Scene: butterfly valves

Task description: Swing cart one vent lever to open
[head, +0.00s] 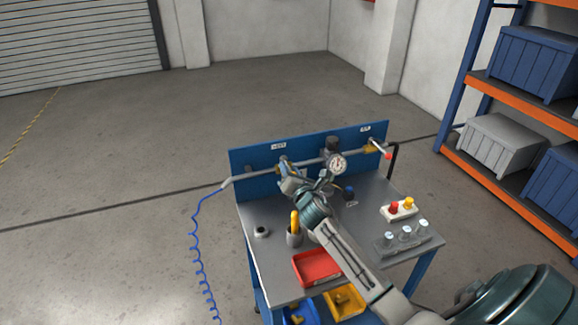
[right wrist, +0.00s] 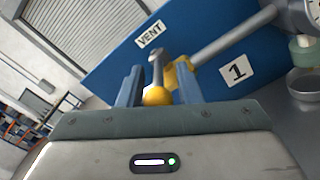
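The cart one vent lever (right wrist: 156,70) is a short grey bar with a yellow ball knob (right wrist: 157,96), beside a brass valve body (right wrist: 180,74) on a grey pipe. In the head view my right gripper (head: 286,172) is at the left valve below the VENT label (head: 279,146) and hides most of that lever. My left gripper is not in view.
The blue back panel (head: 252,187) stands behind the pipe (head: 250,177). A gauge (head: 337,164) and a red-tipped second lever (head: 388,155) are to the right. The cart top holds a pen cup (head: 294,238), a red tray (head: 317,267) and a button box (head: 399,211). Open floor lies left.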

